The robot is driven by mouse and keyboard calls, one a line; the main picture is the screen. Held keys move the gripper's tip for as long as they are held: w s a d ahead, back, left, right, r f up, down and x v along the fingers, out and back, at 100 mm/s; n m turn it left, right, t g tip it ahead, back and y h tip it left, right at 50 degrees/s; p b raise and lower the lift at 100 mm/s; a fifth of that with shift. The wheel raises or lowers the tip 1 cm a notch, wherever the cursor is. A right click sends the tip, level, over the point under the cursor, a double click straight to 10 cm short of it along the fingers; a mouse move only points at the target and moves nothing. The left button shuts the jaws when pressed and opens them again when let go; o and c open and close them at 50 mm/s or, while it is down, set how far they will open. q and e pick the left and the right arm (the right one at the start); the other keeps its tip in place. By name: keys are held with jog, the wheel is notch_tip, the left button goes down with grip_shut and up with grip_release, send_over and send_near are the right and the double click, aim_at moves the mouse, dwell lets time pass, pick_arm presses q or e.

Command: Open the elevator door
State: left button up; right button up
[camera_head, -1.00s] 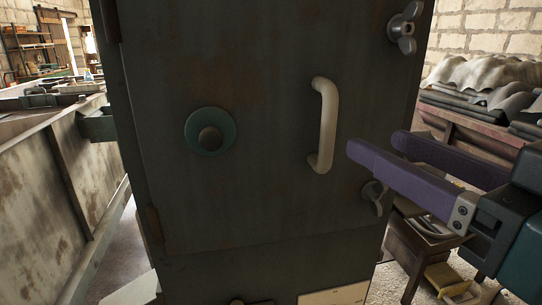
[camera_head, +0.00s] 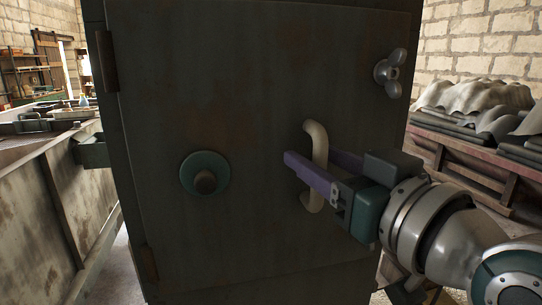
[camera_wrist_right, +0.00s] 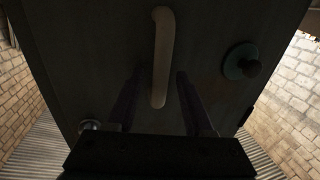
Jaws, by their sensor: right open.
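A dark, rust-stained metal door (camera_head: 240,70) fills the middle of the head view. A cream, upright bar handle (camera_head: 316,135) is on its right side. My right gripper (camera_head: 311,157) comes in from the right, with its purple fingers open. The near finger crosses in front of the handle and the other is partly hidden behind it. In the right wrist view the handle (camera_wrist_right: 162,50) stands between the two dark fingers (camera_wrist_right: 157,80), with gaps visible on both sides. A metal wing nut (camera_head: 388,74) sits at the door's upper right. My left gripper is out of view.
A teal round plate with a dark knob (camera_head: 205,174) sits left of the handle. Hinges (camera_head: 107,62) line the door's left edge. A long metal trough (camera_head: 50,215) stands left; a crate of corrugated sheets (camera_head: 470,160) stands right.

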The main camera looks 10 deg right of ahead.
jog(key=shift+c, duration=0.2)
grip_shut()
dwell(1.1)
